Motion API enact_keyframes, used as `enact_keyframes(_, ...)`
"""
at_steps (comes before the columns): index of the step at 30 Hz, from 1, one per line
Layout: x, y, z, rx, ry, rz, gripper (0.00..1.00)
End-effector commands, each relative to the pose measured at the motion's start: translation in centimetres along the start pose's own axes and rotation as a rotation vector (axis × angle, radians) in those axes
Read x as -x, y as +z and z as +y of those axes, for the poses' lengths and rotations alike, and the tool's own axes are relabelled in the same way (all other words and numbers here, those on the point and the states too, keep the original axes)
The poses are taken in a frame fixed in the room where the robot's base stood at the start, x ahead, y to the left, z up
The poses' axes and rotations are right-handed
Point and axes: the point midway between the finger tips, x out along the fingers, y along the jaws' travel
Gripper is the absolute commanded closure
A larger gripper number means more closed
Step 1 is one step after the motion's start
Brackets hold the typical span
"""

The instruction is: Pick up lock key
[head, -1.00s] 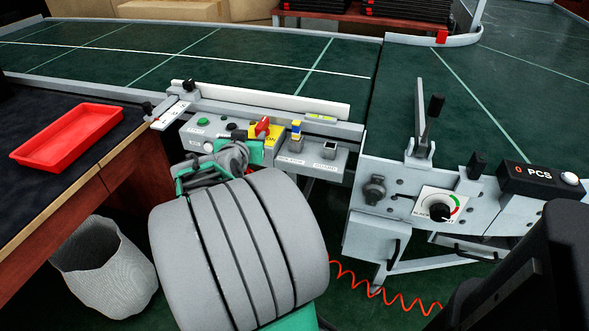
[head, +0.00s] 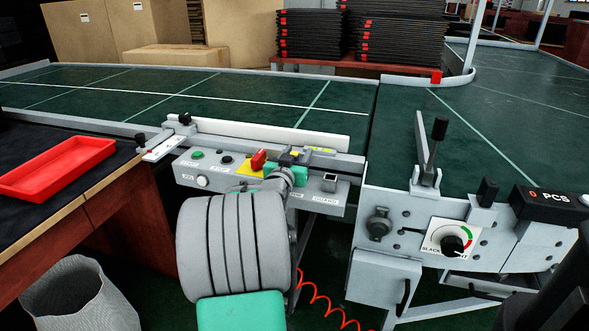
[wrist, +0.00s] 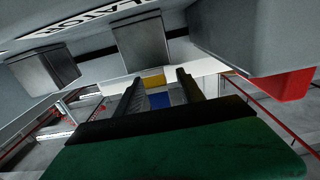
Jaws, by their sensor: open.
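The likely lock key is a small yellow and blue piece. In the wrist view its yellow part (wrist: 153,82) and blue part show between the two dark fingers of my gripper (wrist: 157,76). The fingers are apart, one on each side of it in the picture; contact cannot be told. In the head view my gripper (head: 289,157) is over the control panel (head: 222,189), right of the red switch (head: 258,160), and largely hides the key's place.
The red tray (head: 55,170) lies on the dark table at left. A white rail (head: 265,136) runs behind the panel. A dial (head: 452,241) and upright lever (head: 433,150) stand at right. A bin (head: 75,295) is on the floor. The green conveyor is clear.

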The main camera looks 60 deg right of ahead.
Motion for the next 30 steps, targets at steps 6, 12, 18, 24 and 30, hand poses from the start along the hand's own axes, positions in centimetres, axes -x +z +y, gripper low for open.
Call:
enact_keyframes(6,0.04,0.02,-0.02,0.000,0.000,-0.001,0.70)
enact_keyframes(12,0.05,0.03,-0.02,0.000,0.000,-0.001,0.86)
enact_keyframes(18,0.05,0.03,-0.02,0.000,0.000,-0.001,1.00)
enact_keyframes(24,0.05,0.04,-0.02,0.000,0.000,-0.001,1.00)
enact_keyframes(30,0.05,-0.02,-0.02,0.000,0.000,0.000,1.00)
